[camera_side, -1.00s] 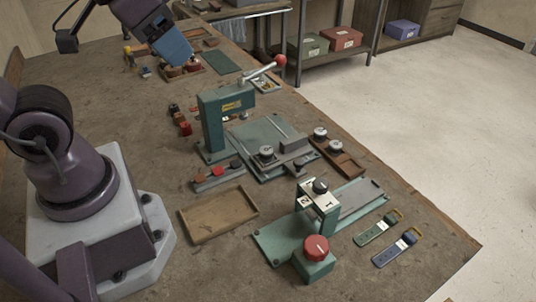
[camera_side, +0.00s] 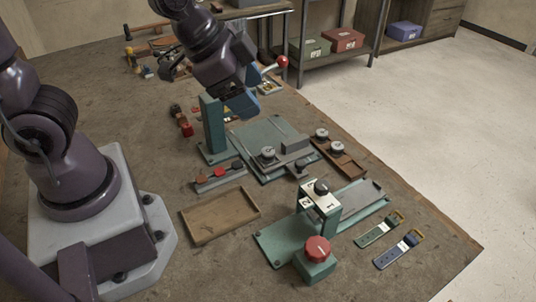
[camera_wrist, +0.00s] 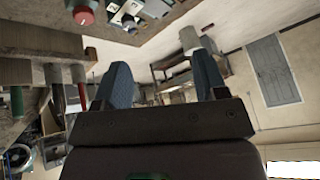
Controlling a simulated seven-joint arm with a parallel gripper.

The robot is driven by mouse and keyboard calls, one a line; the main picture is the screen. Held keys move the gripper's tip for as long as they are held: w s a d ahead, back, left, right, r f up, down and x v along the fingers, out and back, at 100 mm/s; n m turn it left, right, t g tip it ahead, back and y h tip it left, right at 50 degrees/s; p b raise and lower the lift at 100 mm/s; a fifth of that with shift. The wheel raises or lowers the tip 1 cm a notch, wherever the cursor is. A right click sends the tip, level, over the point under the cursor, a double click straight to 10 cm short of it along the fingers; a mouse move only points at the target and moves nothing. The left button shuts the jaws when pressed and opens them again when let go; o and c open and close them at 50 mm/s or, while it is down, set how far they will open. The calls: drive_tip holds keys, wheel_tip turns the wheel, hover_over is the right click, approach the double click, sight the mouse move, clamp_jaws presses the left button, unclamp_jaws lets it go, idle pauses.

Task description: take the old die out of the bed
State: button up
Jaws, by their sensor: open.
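The green press (camera_side: 213,128) stands in the middle of the bench, its head largely hidden behind my arm. Its green bed plate (camera_side: 250,133) lies to the right of the column. A grey, round-topped piece (camera_side: 268,153), which looks like the old die, sits at the bed's front edge. A grey block (camera_side: 295,145) is beside it. My gripper (camera_side: 243,106) is above the bed's far left part, apart from the die, with blue fingers pointing down. In the wrist view my gripper (camera_wrist: 163,80) is open and empty; the die is not clear there.
A wooden rack (camera_side: 350,164) with two round-topped pieces stands right of the bed. An empty wooden tray (camera_side: 219,215) lies in front. A green fixture with a red button (camera_side: 317,249) and two straps (camera_side: 398,249) are at the front right. The red-knobbed press lever (camera_side: 281,62) is close behind my gripper.

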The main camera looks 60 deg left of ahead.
wheel_tip(320, 180, down, 7)
drive_tip(key=w+d+m, duration=0.1)
drive_tip(key=w+m, duration=0.2)
drive_tip(key=m, duration=0.1)
drive_tip(key=m+t+y, duration=0.4)
drive_tip(key=m+y, duration=0.3)
drive_tip(key=m, duration=0.9)
approach(267, 151)
drive_tip(key=shift+w+d+f, duration=0.1)
drive_tip(key=shift+d+f, duration=0.05)
drive_tip(key=shift+f, duration=0.4)
drive_tip(key=shift+w+d+f, duration=0.1)
drive_tip(key=shift+d+f, duration=0.05)
drive_tip(key=shift+f, duration=0.4)
drive_tip(key=m+t, duration=0.1)
drive_tip(key=m, duration=0.1)
drive_tip(key=a+m+t, duration=0.1)
drive_tip(key=m, duration=0.1)
drive_tip(key=shift+s+a, duration=0.15)
drive_tip(key=shift+s, duration=0.05)
drive_tip(key=shift+w+a+m, duration=0.1)
drive_tip(key=shift+w+m, duration=0.1)
drive_tip(key=shift+m, duration=0.2)
drive_tip(key=x, duration=0.7)
drive_tip(key=c, duration=1.1)
